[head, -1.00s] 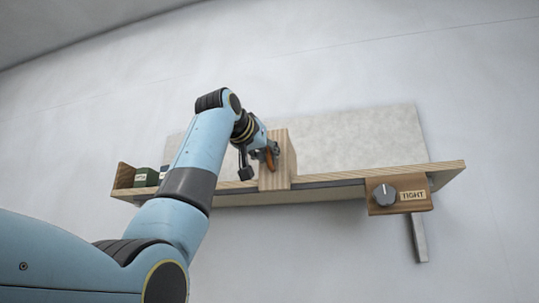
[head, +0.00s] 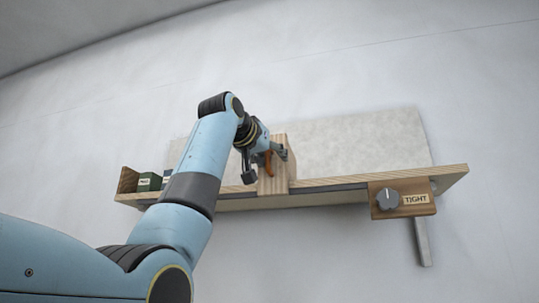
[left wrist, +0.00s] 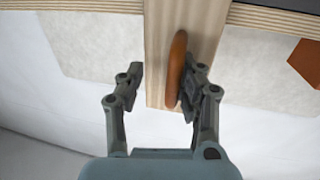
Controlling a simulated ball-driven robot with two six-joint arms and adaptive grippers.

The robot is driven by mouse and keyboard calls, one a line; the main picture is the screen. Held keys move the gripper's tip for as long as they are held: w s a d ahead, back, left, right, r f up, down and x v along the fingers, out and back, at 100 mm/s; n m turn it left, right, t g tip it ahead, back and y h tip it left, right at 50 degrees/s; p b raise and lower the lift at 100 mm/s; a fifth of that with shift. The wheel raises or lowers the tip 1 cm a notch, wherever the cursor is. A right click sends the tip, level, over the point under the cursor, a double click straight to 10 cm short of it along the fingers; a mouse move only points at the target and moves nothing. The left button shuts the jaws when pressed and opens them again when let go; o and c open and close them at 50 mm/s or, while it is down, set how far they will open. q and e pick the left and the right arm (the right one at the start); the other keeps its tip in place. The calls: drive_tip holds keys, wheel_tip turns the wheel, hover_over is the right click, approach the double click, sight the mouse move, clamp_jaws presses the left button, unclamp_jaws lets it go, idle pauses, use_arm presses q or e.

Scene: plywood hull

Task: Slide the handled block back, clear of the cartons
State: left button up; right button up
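The wooden block (head: 281,180) stands on a narrow wall shelf, and it also shows in the left wrist view (left wrist: 160,40). Its orange handle (left wrist: 175,68) faces me. My left gripper (head: 268,160) is at the handle. In the left wrist view my left gripper (left wrist: 163,88) has its fingers spread: the right finger is right beside the handle, the left finger clearly apart from it. A green carton (head: 149,182) and a partly hidden dark blue one (head: 166,176) stand at the shelf's left end. My arm hides the shelf between cartons and block. My right gripper is not in view.
The shelf (head: 340,183) has a brown end board (head: 127,180) at the left. A wooden panel with a grey knob (head: 388,199) and a "TIGHT" label (head: 415,199) hangs at its right front. The shelf right of the block is clear.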

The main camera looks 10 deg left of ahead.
use_arm(q)
drive_tip(key=v, duration=1.2)
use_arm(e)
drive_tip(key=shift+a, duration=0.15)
